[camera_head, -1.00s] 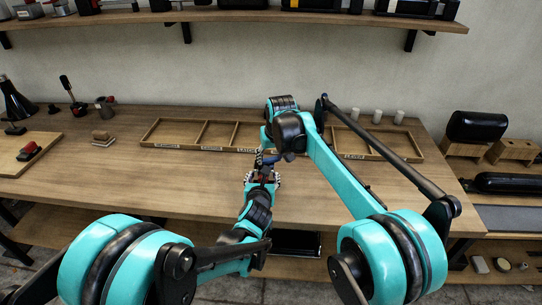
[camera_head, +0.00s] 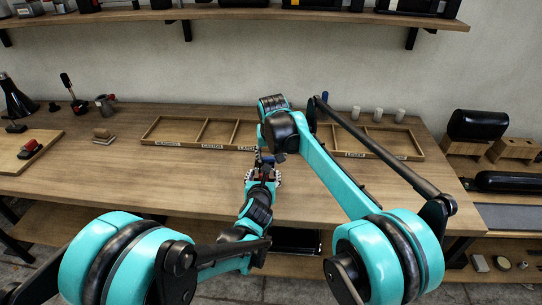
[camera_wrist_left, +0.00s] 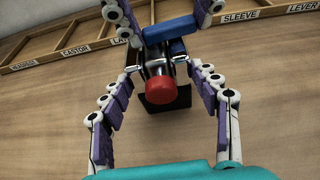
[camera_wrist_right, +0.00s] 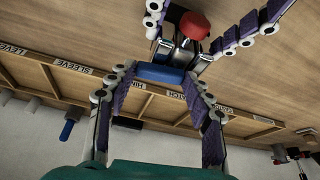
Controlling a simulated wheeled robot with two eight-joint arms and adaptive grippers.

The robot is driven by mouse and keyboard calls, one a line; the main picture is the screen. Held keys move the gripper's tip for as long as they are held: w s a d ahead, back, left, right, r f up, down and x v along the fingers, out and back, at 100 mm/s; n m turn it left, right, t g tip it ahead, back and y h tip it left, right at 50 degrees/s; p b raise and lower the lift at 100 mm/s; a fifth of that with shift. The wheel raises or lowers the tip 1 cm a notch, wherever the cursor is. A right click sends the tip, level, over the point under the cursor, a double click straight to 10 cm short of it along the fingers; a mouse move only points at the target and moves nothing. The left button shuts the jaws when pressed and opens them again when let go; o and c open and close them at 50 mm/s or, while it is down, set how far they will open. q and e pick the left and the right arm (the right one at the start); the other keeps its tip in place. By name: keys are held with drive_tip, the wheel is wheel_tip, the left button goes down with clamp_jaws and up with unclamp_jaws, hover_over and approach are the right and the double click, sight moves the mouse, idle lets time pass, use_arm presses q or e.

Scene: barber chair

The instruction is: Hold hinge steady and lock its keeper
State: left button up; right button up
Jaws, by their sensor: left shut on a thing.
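The hinge (camera_wrist_left: 158,65) is a dark and metal piece with a red knob (camera_wrist_left: 161,90) and a blue tab (camera_wrist_left: 170,27); it is tiny in the head view. My left gripper (camera_wrist_left: 162,75) is shut on the metal body of the hinge, fingers on both sides. My right gripper (camera_wrist_right: 158,76) faces it from the opposite side, its fingertips around the blue tab (camera_wrist_right: 158,73). Whether they press on the tab is unclear. In the head view the right gripper (camera_head: 267,159) is partly hidden by its own wrist. The red knob also shows in the right wrist view (camera_wrist_right: 194,25).
A labelled wooden tray (camera_head: 178,132) with compartments lies behind the grippers on the workbench (camera_head: 120,180). A blue item (camera_wrist_right: 67,130) stands up at the tray. At left lie a board (camera_head: 22,155), a small block (camera_head: 103,137) and tools. Open bench top lies left of the grippers.

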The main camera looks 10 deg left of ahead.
drive_tip(key=o, duration=0.3)
drive_tip(key=shift+o, duration=0.2)
drive_tip(key=shift+r, duration=0.1)
drive_tip(key=v, duration=1.1)
drive_tip(key=shift+s+r, duration=0.2)
drive_tip(key=shift+r, duration=0.15)
drive_tip(key=shift+d, duration=0.1)
